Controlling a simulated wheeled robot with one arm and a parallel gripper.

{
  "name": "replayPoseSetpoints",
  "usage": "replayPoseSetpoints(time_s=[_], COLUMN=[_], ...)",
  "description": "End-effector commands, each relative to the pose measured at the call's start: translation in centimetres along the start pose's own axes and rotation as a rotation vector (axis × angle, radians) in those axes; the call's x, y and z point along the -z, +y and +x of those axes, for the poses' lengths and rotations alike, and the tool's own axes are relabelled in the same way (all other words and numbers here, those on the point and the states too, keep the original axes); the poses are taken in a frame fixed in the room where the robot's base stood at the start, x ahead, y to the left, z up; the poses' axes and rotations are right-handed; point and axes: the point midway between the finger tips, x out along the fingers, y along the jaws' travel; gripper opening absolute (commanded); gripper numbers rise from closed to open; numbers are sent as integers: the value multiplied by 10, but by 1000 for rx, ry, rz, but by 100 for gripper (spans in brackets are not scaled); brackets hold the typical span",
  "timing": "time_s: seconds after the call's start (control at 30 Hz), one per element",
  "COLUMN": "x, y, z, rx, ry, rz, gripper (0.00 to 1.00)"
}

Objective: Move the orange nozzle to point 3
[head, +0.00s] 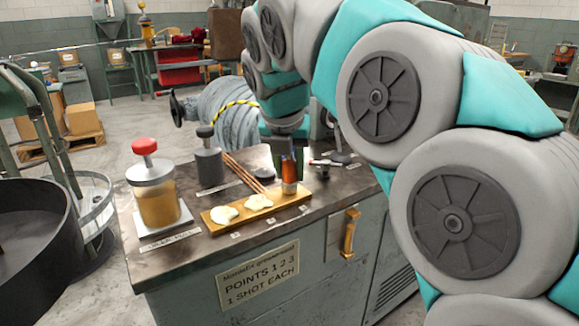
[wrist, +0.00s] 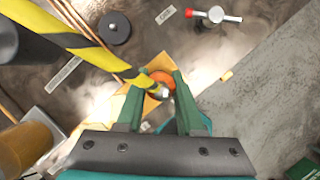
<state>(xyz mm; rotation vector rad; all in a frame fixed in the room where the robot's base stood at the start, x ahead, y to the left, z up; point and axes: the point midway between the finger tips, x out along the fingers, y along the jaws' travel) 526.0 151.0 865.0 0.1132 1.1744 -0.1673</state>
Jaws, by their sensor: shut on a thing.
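The orange nozzle (head: 289,170) is between the fingers of my gripper (head: 288,158), upright over the right end of a wooden board (head: 262,211). Its metal tip points down; I cannot tell whether it touches the board. In the wrist view my gripper's green fingers (wrist: 155,95) are shut on the nozzle, seen as an orange ring (wrist: 161,78). Two cream blobs, one on the left (head: 224,214) and one in the middle (head: 259,202), lie on the board. Small labels line the table edge in front, the rightmost (head: 304,208) near the nozzle; their text is unreadable.
A red-capped jar of amber stuff (head: 156,195) and a dark grey canister (head: 210,168) stand left of the board. Copper rods (head: 243,172) lie behind it. A red-ended valve (head: 326,162) lies to the right. A yellow-black striped hose (wrist: 70,42) crosses the wrist view near the nozzle.

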Motion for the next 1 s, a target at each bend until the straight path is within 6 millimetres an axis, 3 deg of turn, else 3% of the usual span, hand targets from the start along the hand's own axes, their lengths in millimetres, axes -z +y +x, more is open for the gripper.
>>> replayPoseSetpoints(time_s=[0.13, 0.17, 0.43, 0.77, 1.0], x=[0, 0, 0, 0, -1], y=[0, 0, 0, 0, 0], z=[1, 1, 1, 0, -20], rx=[0, -1, 0, 0, -3], ry=[-1, -1, 0, 0, -3], rz=[0, 0, 0, 0, 1], gripper=[0, 39, 69, 71, 71])
